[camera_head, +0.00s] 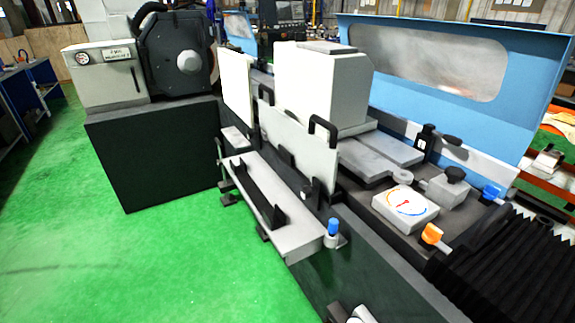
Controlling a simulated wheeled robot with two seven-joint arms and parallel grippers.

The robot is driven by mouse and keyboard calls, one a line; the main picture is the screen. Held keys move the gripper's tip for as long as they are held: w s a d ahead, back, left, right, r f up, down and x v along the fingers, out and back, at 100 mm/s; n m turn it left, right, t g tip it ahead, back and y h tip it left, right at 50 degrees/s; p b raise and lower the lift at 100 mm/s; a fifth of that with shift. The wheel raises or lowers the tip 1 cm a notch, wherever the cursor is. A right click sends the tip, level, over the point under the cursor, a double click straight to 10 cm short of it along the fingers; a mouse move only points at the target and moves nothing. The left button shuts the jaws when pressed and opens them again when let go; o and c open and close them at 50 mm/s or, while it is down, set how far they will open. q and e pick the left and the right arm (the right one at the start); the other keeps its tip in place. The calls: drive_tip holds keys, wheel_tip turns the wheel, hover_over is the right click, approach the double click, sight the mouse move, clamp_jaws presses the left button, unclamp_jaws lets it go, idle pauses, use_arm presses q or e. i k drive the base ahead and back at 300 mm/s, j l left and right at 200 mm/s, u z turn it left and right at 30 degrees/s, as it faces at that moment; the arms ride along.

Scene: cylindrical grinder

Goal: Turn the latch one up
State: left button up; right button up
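No part is labelled as latch one, so I cannot tell which it is. Small knobs and levers sit on the grinder's table at right: an orange knob (432,234), a blue knob (490,191), a black knob (455,174) on a grey block, and a black upright clamp (425,137) with a dark handle (452,141) beside it. Another blue-topped knob (333,228) stands at the end of the front ledge. Neither of my grippers can be made out. A white and black piece is cut off at the bottom edge; I cannot tell what it is.
The cylindrical grinder's dark base (155,155) runs diagonally through the view. A white gauge box (405,208) sits on its table. A pale front panel (290,145) has black handles. Black bellows (510,265) lie at right. The green floor (150,255) at left is clear.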

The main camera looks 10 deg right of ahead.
sight(307, 192)
drive_tip(key=i+j, duration=0.15)
drive_tip(key=i, duration=0.25)
drive_tip(key=i+j, duration=0.15)
drive_tip(key=i, duration=0.3)
drive_tip(key=i+j+z, duration=0.1)
drive_tip(key=i, duration=0.3)
